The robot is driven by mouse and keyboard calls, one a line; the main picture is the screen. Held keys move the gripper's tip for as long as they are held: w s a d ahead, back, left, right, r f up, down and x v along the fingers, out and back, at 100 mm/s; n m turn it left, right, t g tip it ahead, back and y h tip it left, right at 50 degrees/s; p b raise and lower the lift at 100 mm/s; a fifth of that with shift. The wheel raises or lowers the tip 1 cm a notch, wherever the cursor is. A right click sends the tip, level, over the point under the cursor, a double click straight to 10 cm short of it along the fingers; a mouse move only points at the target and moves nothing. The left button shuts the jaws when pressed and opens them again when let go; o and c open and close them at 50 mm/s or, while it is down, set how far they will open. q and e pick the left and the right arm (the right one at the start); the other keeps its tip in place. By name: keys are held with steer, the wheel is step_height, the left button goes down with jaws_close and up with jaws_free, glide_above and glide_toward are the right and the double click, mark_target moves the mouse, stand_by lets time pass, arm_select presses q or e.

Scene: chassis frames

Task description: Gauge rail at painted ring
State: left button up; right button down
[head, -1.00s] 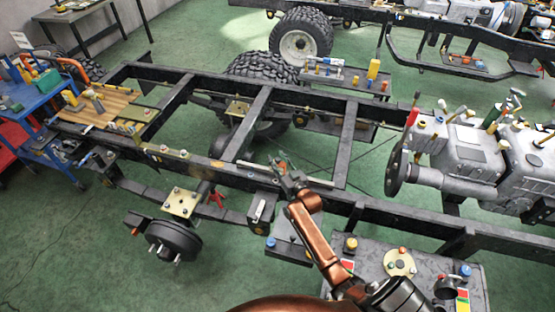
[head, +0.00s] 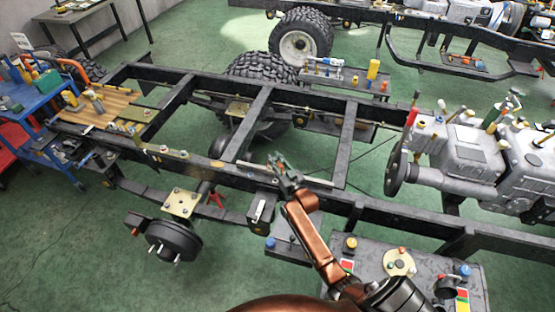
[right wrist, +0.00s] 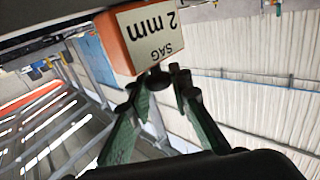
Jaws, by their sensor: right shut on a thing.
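The dark chassis rail (head: 340,200) runs across the head view, with a small orange painted mark (head: 217,163) on its near side. My right gripper (head: 280,163) is at the rail, to the right of that mark. In the right wrist view the gripper (right wrist: 160,84) is shut on an orange gauge block (right wrist: 152,34), whose white label reads "SAG 2 mm". The block lies against or very close to a dark surface (right wrist: 50,40), probably the rail; contact cannot be told. The block is not distinct in the head view. My left gripper is not in view.
An engine (head: 470,155) sits on the frame at right. A low bench with parts (head: 400,262) stands in front. A hub drum (head: 172,240) is at lower left, and a blue cart (head: 30,120) at far left.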

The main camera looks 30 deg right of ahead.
steer(key=w+a, duration=0.3)
steer(key=w, duration=0.1)
steer(key=w+a+b, duration=0.1)
steer(key=w+a, duration=0.3)
steer(key=shift+w+a, duration=0.15)
steer(key=shift+w, duration=0.1)
steer(key=c, duration=1.8)
jaws_free()
steer(key=shift+o, duration=0.2)
steer(key=s, duration=1.2)
steer(key=shift+a, duration=0.45)
steer(key=shift+r, duration=0.1)
